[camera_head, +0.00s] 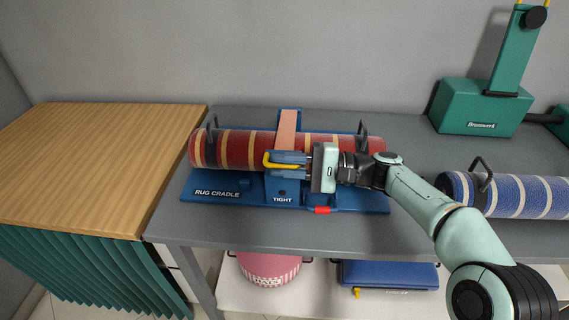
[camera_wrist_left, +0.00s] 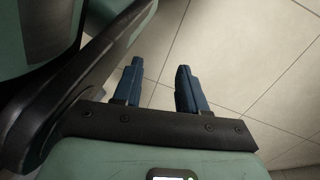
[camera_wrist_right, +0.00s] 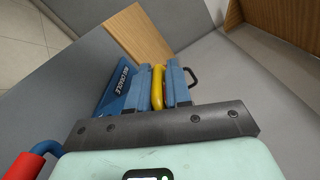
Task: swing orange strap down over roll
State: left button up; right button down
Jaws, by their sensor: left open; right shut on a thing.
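The red roll (camera_head: 230,149) with cream stripes lies in the blue rug cradle (camera_head: 210,193). The orange strap (camera_head: 287,126) runs from the blue upright at the back over the top of the roll toward its front. My right gripper (camera_head: 274,161) is shut on the yellow handle (camera_head: 267,163) in front of the roll, just above the block marked TIGHT. The handle also shows between the fingers in the right wrist view (camera_wrist_right: 157,88). The gripper hides the strap's lower end. My left gripper (camera_wrist_left: 160,78) is open and empty above the floor tiles.
A red lever grip (camera_head: 321,210) is at the cradle's front edge; it also shows in the right wrist view (camera_wrist_right: 22,167). A blue striped roll (camera_head: 510,195) and a green machine (camera_head: 480,108) are to the right. A wooden counter (camera_head: 100,160) stands left.

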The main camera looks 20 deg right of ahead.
jog(key=c, duration=1.2)
grip_release()
jog(key=shift+o, duration=0.2)
jog(key=shift+d, duration=0.15)
pick_arm(q)
jog(key=w+r+t+p, duration=0.1)
jog(key=w+r+p, duration=0.1)
jog(key=w+r, duration=0.2)
jog(key=shift+w+d+t+p, duration=0.3)
jog(key=shift+w+d+t, duration=0.1)
jog(key=shift+w, duration=0.2)
pick_arm(e)
jog(key=v, duration=1.3)
jog(key=shift+f, duration=0.1)
